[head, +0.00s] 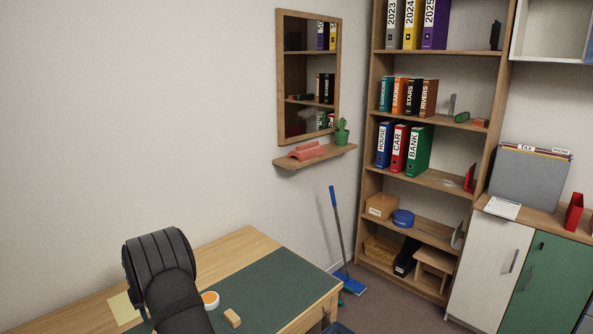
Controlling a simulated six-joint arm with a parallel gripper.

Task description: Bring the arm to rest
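My gripper is not in view. What looks like a black, ribbed link of my arm rises at the lower left, in front of the wooden desk (240,246). It hides part of the desktop, and its lower end runs out of the picture. No fingertips show, so I cannot see whether the gripper holds anything.
A green mat (275,275) covers much of the desk; an orange-and-white bowl (210,299), a small wooden block (232,318) and a yellow sheet (123,308) lie near the arm. A bookcase (446,53), cabinet (495,262), wall shelf (315,157) and blue broom (340,235) stand beyond.

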